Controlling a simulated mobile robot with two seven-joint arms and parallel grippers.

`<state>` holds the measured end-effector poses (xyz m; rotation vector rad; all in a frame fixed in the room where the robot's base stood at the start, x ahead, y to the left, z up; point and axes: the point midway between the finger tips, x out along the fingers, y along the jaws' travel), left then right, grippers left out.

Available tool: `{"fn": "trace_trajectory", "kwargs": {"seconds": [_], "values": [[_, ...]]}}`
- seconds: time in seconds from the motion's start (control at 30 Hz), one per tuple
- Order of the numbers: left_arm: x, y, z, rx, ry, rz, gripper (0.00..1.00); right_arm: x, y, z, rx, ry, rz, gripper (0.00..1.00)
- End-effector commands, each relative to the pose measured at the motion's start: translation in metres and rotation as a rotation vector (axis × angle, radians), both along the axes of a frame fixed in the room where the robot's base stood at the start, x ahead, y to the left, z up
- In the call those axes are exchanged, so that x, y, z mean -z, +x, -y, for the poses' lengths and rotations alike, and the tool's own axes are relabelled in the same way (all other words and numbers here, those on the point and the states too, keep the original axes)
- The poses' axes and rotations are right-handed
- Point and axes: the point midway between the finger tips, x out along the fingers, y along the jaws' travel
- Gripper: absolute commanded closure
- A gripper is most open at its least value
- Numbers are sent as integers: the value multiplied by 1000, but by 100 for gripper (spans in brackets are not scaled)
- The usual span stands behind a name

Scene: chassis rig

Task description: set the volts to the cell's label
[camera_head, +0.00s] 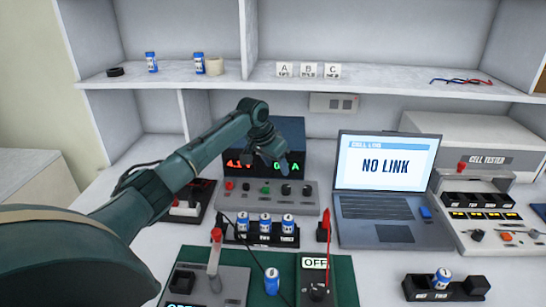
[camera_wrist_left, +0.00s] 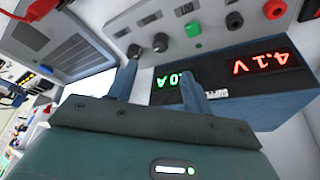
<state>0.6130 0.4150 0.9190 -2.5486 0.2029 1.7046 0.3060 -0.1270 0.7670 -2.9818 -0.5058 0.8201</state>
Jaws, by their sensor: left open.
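The power supply (camera_head: 298,135) stands at the back under the shelf, its display partly behind my left gripper (camera_head: 272,165). In the left wrist view the supply (camera_wrist_left: 250,110) appears upside down, reading 4.1 V in red; the green amps reading is partly covered by a finger. Its control strip (camera_head: 262,198) has red and green buttons and dark knobs (camera_head: 286,189). My left gripper (camera_wrist_left: 158,72) is open and empty, with its fingertips close to the knobs (camera_wrist_left: 160,42). Blue-and-white cells (camera_head: 265,223) stand in a black holder; another cell (camera_head: 272,281) stands on the green mat. Their labels are too small to read.
A laptop (camera_head: 385,185) reading NO LINK stands right of the supply. A cell tester (camera_head: 490,160) is at far right. A dial box reading OFF (camera_head: 315,264) sits on the green mat (camera_head: 345,275). A holder with one cell (camera_head: 441,279) is front right.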

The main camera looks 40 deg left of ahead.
Motion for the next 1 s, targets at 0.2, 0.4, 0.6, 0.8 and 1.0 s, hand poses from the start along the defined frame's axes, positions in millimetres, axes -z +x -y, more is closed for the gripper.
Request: {"fn": "trace_trajectory", "kwargs": {"seconds": [0.2,0.4,0.6,0.8,1.0], "values": [[-19,-8,-1,0,-1,-1,50,-1,1,0,-4,-4,4,35],[-21,-9,-2,-1,0,-1,50,-3,2,0,-4,-3,8,35],[-21,-9,-2,0,0,-1,50,-4,2,0,-3,-2,10,35],[-22,-8,-2,0,0,-1,50,-6,3,0,-3,-1,12,35],[-61,-8,-2,0,0,0,50,-29,3,7,17,-23,-13,35]]}}
